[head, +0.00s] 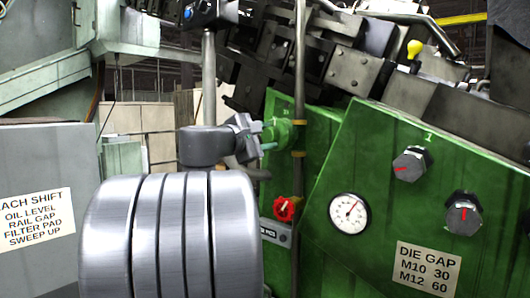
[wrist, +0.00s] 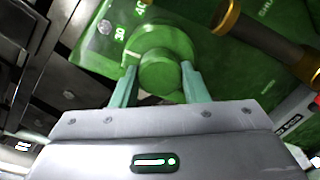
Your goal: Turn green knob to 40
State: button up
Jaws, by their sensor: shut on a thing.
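The green knob (wrist: 165,72) is in the middle of the wrist view, round with a raised hub, on a green panel. White numbers stand beside it at upper left; one reads 30, and another above it is partly cut off, seemingly 40. My gripper (wrist: 158,82) has its two teal fingers on either side of the knob, shut on it. In the head view my gripper (head: 268,138) reaches from the left to the knob (head: 284,131), which projects from the green machine. The fingers partly hide the knob, and I cannot read its exact setting.
A vertical pipe (head: 299,80) with brass-coloured collars runs close beside the knob. A red knob (head: 286,209) sits below. A white dial gauge (head: 349,213), two grey knobs (head: 410,163) (head: 463,214) and a DIE GAP label (head: 427,269) are on the panel at right.

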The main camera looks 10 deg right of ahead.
jog(key=m+b, duration=0.4)
jog(key=shift+f+m, duration=0.25)
jog(key=shift+m, duration=0.05)
jog(key=shift+r+m+b, duration=0.2)
jog(key=shift+m+b, duration=1.25)
jog(key=shift+m, duration=0.45)
jog(key=o, duration=1)
jog(key=shift+c, duration=0.2)
jog(key=shift+a+r, duration=0.1)
jog(key=v, duration=1.3)
jog(key=shift+s+a, duration=0.2)
jog(key=shift+s, duration=0.05)
